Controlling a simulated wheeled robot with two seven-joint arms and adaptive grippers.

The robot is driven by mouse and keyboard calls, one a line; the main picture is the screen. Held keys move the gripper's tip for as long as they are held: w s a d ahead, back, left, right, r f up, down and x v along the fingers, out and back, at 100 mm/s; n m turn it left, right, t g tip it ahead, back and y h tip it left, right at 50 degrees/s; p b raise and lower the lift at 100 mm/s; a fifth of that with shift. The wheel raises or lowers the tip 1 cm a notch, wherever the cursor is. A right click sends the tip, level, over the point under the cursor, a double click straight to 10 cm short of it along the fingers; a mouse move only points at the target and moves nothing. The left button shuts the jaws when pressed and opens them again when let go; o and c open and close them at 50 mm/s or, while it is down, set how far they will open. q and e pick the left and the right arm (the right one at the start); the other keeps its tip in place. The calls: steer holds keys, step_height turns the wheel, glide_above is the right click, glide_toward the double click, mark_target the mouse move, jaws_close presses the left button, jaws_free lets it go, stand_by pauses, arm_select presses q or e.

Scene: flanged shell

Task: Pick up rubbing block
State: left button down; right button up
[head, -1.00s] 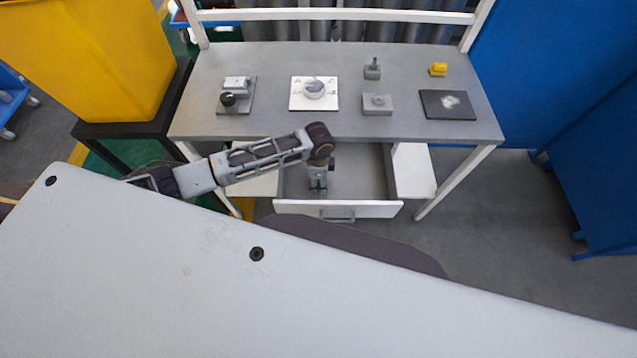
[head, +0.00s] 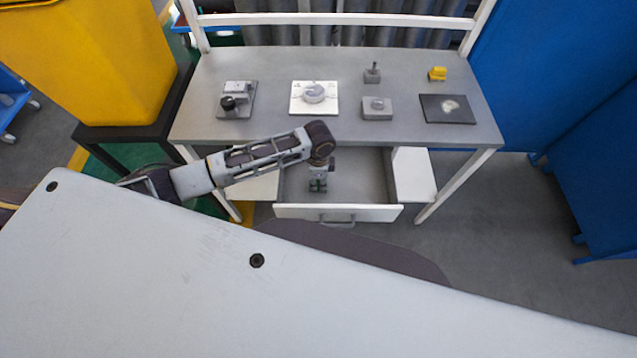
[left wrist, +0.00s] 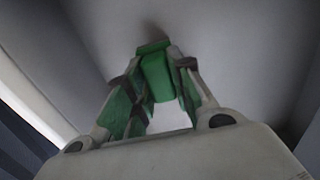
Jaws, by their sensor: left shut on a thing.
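The rubbing block is most likely the green block (left wrist: 156,76), which shows between the fingers in the left wrist view. My left gripper (left wrist: 153,86) is shut on it, with one finger on each side. In the head view my left gripper (head: 318,186) points down inside the open drawer (head: 362,172), at its left part, and a bit of green shows at the fingertips. The block's underside is hidden, and I cannot tell whether it touches the drawer floor. My right gripper is not in view.
The drawer's front panel (head: 375,212) is close in front of the gripper. The grey tabletop (head: 345,131) above carries a white plate (head: 300,107), a black plate (head: 432,112), a yellow piece (head: 438,74) and grey fixtures. The drawer's right part is clear.

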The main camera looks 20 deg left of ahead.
arm_select(q)
steer(key=shift+r, duration=3.95)
steer(key=c, duration=1.9)
jaws_free()
steer(key=shift+c, duration=1.3)
